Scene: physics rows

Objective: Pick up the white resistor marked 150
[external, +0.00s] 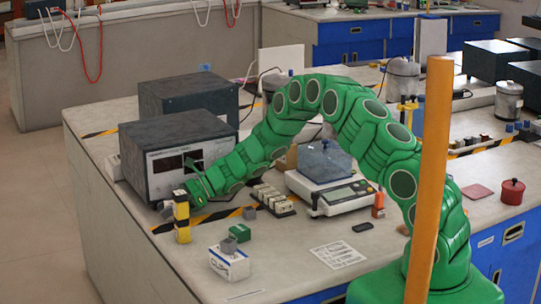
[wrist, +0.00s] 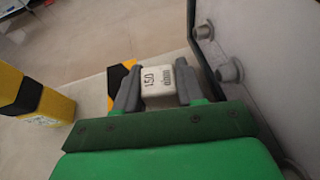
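The white resistor (wrist: 157,88) is a small pale block with "150 ohm" printed in dark letters on the face toward the wrist camera. It sits between the two grey fingers of my gripper (wrist: 157,82), which appear to touch it on both sides. Its lower part is hidden by the gripper body. In the external view my gripper (external: 186,192) is low in front of the dark instrument box, beside a yellow post. I cannot make out the resistor in that view.
The instrument box (external: 176,152) stands close, and its knobbed face (wrist: 240,60) is just right in the wrist view. The yellow and black post (external: 182,220) is close on the other side. A white box (external: 229,264), green block (external: 240,232) and scale (external: 340,194) stand nearby.

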